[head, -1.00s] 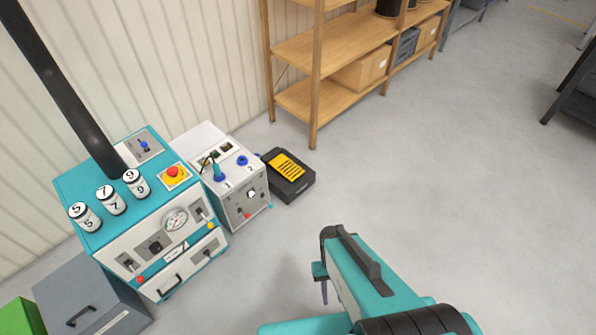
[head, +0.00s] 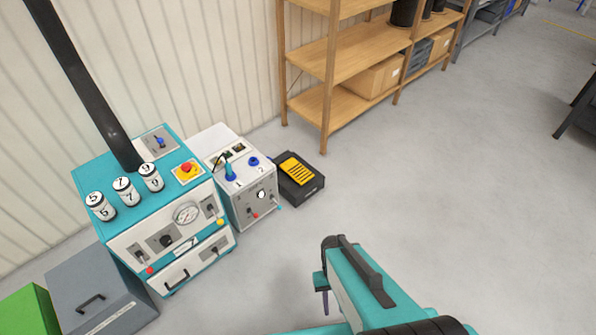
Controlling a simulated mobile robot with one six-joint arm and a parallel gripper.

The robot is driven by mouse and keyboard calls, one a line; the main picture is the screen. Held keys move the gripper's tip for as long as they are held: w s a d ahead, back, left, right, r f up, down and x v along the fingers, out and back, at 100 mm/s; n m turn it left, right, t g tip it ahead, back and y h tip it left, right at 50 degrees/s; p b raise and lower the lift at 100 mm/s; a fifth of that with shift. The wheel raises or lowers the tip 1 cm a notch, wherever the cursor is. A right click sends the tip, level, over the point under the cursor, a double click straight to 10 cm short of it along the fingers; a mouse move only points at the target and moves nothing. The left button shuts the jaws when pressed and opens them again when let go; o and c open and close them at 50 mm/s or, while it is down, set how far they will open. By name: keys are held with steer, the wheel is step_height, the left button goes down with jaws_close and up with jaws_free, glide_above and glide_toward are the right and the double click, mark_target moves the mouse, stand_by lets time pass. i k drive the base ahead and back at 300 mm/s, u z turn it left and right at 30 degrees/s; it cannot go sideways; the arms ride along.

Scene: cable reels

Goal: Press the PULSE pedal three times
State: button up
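A black pedal box with a yellow ribbed foot plate (head: 297,171) sits on the floor, just right of the white control box. I take it for the pedal; no PULSE label is readable. My teal arm with black parts reaches in from the bottom right. My gripper (head: 323,290) is at its left end, dark and narrow, pointing down. It is apart from the pedal, nearer to me and to the right. The view is too small to tell whether its fingers are open or shut.
A white box (head: 262,178) with blue sockets and a teal cabinet (head: 148,218) with a red button (head: 187,168) stand left of the pedal. A wooden shelf (head: 325,100) stands behind it. A grey case (head: 100,290) is at lower left. The floor in front and right is clear.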

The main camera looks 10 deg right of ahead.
mark_target(296, 169)
steer(key=u, duration=0.05)
steer(key=i, duration=0.95)
steer(key=z, duration=0.05)
